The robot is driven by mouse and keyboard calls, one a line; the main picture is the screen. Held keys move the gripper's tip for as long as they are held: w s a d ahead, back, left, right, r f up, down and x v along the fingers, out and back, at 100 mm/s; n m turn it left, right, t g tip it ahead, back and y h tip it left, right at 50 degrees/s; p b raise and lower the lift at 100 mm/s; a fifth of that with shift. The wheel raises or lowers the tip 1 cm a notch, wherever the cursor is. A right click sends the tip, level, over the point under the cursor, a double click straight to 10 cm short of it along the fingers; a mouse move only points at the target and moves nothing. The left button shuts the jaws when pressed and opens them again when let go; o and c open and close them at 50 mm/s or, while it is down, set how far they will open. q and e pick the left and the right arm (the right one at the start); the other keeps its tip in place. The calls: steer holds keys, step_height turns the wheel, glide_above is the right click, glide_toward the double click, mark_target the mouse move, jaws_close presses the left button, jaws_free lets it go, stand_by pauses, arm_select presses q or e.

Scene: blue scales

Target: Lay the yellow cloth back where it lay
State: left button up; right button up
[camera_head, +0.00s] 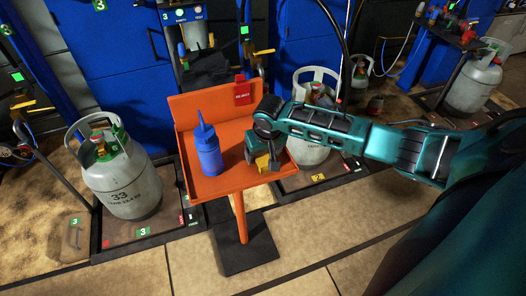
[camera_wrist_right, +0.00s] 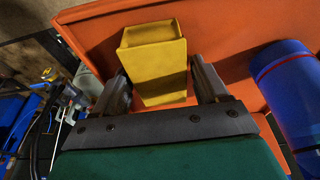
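The yellow thing (camera_wrist_right: 155,65) is a stiff, box-like block with a rimmed face in the right wrist view. Nothing in its look tells me it is cloth. In the head view it shows as a small yellow patch (camera_head: 263,163) over the right part of the orange tray (camera_head: 203,187). My right gripper (camera_head: 264,152) is over the tray, with its fingers (camera_wrist_right: 162,78) apart on either side of the yellow block. I cannot tell whether they touch it, or whether it rests on the tray. My left gripper is not in view.
A blue squeeze bottle (camera_head: 208,152) stands upright on the tray, left of my right gripper; it also shows in the wrist view (camera_wrist_right: 290,88). A red tag (camera_head: 242,92) is at the tray's raised back. Grey gas cylinders (camera_head: 122,180) stand on scales to either side.

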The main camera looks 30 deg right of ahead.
mark_target(267, 161)
steer(key=shift+o, duration=1.3)
steer(key=shift+r, duration=0.15)
steer(key=d+p+v, duration=0.1)
steer(key=p+v, duration=0.1)
steer(key=v, duration=1)
steer(key=s+a+f+n+t+y, duration=0.3)
steer(key=s+a+f+t+y, duration=0.15)
steer(key=a+f, duration=0.7)
steer(key=s+n+t+h, duration=0.1)
steer(key=s+n+t, duration=0.1)
steer(key=s, duration=0.8)
steer(key=shift+a+f+t+h, duration=0.35)
steer(key=shift+a+t, duration=0.15)
steer(key=shift+t, duration=0.25)
